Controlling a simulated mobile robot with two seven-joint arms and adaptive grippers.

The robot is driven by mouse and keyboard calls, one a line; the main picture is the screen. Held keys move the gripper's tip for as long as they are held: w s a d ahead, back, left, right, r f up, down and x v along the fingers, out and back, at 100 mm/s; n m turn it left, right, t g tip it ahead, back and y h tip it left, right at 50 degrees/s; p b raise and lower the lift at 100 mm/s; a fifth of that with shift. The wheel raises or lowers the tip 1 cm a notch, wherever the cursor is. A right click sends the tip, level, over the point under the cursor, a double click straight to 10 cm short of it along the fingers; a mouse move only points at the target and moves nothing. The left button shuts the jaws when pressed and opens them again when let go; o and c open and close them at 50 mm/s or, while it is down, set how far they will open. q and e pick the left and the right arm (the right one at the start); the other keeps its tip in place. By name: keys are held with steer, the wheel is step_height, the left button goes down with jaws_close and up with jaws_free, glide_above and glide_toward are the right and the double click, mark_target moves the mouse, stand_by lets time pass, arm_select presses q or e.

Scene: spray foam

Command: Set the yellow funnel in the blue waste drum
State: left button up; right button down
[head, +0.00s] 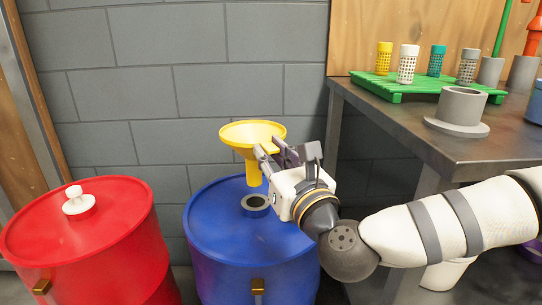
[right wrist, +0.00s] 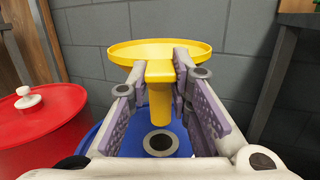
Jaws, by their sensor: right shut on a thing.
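The yellow funnel (head: 252,137) is upright in my right gripper (head: 268,158), held above the blue waste drum (head: 220,225). In the right wrist view the funnel (right wrist: 160,55) sits between the two fingers (right wrist: 160,75), which are shut on it. Its spout points down and ends just above the drum's round grey-rimmed opening (head: 255,202). The opening also shows in the right wrist view (right wrist: 161,142), below the spout, with a gap between them. My left gripper is in neither view.
A red drum (head: 80,225) with a white cap (head: 77,200) stands at the left. A dark table (head: 440,135) at the right bears a green rack (head: 415,88) with several perforated canisters, and a grey flanged cylinder (head: 461,105). A grey block wall (head: 190,90) is close behind the drums.

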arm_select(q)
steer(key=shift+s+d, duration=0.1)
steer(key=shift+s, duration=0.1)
arm_select(e)
steer(key=shift+s+d, duration=0.15)
steer(key=shift+s, duration=0.05)
arm_select(q)
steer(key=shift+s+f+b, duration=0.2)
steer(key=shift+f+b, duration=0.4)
steer(key=shift+b, duration=0.15)
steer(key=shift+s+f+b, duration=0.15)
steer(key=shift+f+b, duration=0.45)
steer(key=shift+b, duration=0.1)
arm_select(e)
steer(key=shift+f, duration=2.05)
arm_select(q)
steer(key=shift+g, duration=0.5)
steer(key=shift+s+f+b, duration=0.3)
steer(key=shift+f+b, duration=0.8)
steer(key=shift+b, duration=0.15)
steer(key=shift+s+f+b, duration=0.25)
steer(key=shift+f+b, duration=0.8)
steer(key=shift+b, duration=0.15)
arm_select(e)
steer(key=shift+f, duration=3.85)
steer(key=c, duration=1.4)
jaws_free()
steer(key=shift+o, duration=0.2)
